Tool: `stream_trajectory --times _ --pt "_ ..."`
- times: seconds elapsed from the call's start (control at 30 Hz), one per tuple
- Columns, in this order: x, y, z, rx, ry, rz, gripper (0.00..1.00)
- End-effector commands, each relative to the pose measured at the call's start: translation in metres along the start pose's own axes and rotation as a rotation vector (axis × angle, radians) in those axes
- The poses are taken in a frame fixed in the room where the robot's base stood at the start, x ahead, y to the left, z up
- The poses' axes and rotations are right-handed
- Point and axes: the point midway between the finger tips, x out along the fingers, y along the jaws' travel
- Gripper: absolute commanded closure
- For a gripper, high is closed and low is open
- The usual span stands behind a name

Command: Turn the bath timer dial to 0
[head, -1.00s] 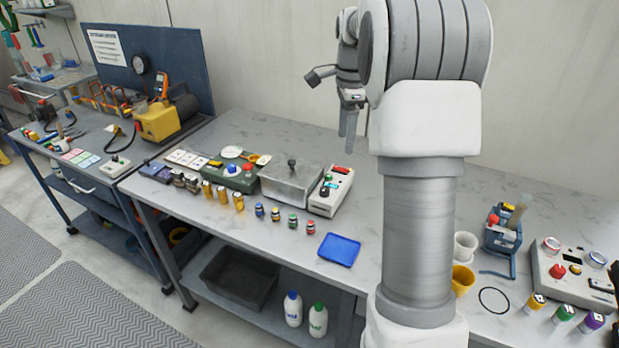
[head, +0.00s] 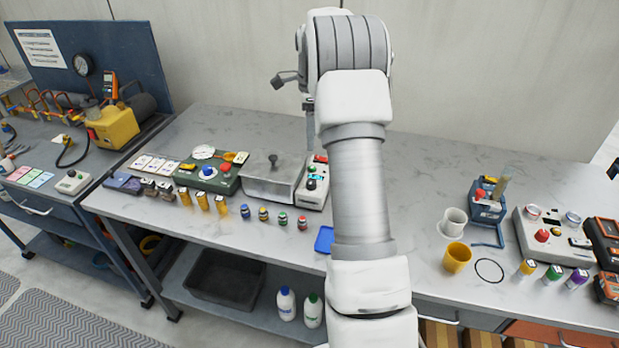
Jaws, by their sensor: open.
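A grey metal bath with a flat lid and dark knob (head: 272,178) stands on the worktop. At its right end is a white control box (head: 313,196) with a lit display, coloured buttons and a small dark round dial (head: 311,185). The dial's setting is too small to read. My gripper (head: 310,142) hangs above and behind the control box, pointing down. It is partly hidden by my arm; the jaws are open and empty, apart from the dial.
Small capped bottles (head: 263,214) and a blue tray (head: 324,239) lie in front of the bath. A green device (head: 208,178) stands left. A yellow cup (head: 456,258) and another control box (head: 553,240) are at right. The worktop behind is clear.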

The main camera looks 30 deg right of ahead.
Motion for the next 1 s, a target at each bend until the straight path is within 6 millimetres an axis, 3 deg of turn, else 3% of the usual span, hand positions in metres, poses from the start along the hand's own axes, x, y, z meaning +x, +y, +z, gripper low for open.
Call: stream_trajectory --times 0.1,0.53,0.73,1.0 --pt "0.029 0.001 -0.001 0.001 0.002 0.006 0.31" --pt "0.117 0.001 -0.001 0.001 0.001 0.004 0.31" --pt "0.140 0.001 0.000 -0.001 0.000 0.002 0.31" --pt "0.145 0.000 0.000 -0.001 0.001 0.000 0.31"
